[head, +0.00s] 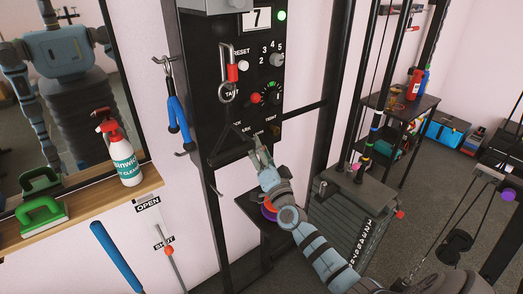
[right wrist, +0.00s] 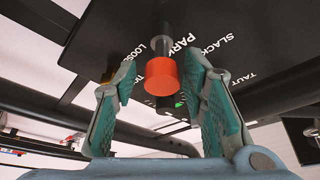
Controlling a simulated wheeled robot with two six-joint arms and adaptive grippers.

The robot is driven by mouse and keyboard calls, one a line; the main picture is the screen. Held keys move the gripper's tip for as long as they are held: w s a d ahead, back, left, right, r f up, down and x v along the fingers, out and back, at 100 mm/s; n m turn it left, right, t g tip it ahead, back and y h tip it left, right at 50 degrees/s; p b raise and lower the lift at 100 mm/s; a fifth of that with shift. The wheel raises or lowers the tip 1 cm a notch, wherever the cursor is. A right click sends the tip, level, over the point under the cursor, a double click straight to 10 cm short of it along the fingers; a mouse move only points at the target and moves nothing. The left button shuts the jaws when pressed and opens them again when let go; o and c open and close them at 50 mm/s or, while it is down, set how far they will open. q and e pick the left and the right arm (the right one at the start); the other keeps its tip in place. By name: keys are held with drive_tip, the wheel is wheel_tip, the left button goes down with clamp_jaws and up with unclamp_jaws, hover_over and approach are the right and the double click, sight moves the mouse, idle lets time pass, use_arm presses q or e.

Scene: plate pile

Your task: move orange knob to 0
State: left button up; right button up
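A black upright panel (head: 205,80) carries a display reading 7, a grey dial (head: 277,60) with numbers around it, and a small red-orange knob (head: 256,98) beside a coloured scale. In the right wrist view, an orange-red cylindrical knob (right wrist: 168,80) on a dark stem sits between the spread fingers of my right gripper (right wrist: 168,105). Both fingers look apart from it. Labels including PARK, SLACK, TAUT and LOOSE surround its stem. I cannot tell where any knob's pointer stands. My left gripper is not in view.
A wooden shelf (head: 100,205) holds a spray bottle (head: 122,153) and a green brush (head: 41,218). A weight stack (head: 345,225) stands right of my right arm.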

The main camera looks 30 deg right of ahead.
drive_tip(key=shift+r, duration=0.1)
drive_tip(key=v, duration=1.2)
drive_tip(key=shift+s, duration=0.1)
